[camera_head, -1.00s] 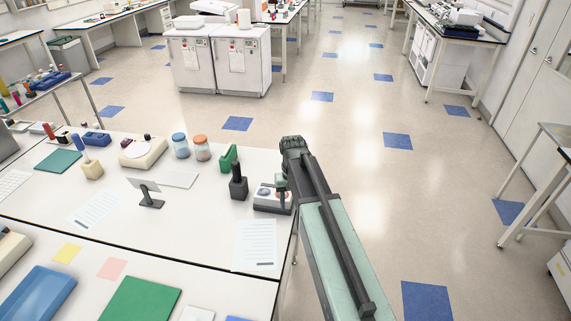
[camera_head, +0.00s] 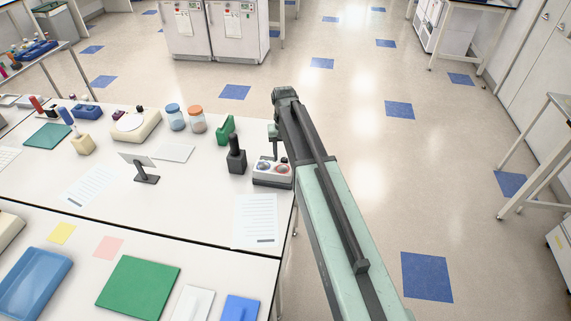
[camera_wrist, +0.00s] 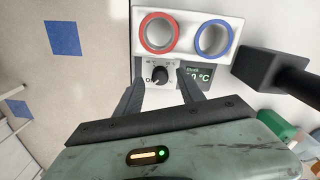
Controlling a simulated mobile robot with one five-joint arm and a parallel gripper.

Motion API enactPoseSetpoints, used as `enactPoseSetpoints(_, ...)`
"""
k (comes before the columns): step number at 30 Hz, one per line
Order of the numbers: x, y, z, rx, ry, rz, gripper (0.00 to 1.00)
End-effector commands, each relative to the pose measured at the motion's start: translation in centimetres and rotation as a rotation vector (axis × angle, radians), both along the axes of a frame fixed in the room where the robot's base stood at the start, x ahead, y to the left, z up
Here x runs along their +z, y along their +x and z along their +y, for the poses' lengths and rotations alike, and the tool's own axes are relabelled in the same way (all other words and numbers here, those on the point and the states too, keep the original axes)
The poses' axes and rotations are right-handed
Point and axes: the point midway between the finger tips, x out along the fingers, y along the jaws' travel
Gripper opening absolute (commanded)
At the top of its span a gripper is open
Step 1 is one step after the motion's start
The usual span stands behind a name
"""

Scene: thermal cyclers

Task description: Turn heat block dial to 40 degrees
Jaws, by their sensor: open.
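The heat block (camera_head: 272,174) is a small pale and dark box near the right edge of the white bench, with two round wells on top. The wrist view shows its red-ringed well (camera_wrist: 159,33) and blue-ringed well (camera_wrist: 213,38).
A black upright-handled object (camera_head: 236,157) stands just left of the heat block; it also shows close by in the wrist view (camera_wrist: 270,70). A green item (camera_head: 226,130) and two jars are behind it. A paper sheet (camera_head: 255,219) lies in front. Open floor lies right of the bench.

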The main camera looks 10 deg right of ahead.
Motion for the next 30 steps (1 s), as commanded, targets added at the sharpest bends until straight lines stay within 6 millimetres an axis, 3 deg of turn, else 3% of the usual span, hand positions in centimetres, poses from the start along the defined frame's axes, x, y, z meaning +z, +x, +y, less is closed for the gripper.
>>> enactPoseSetpoints(1,-1.46,0.01,-0.03,0.0,0.0,0.0,0.46)
enactPoseSetpoints(3,-1.83,0.0,-0.06,-0.001,0.0,0.0,0.46)
enactPoseSetpoints(11,-1.6,0.0,-0.11,-0.001,0.0,0.0,0.46)
enactPoseSetpoints(16,-1.59,0.0,-0.14,-0.002,0.0,0.0,0.01)
enactPoseSetpoints(30,-1.6,0.01,-0.17,-0.084,0.0,0.0,0.0)
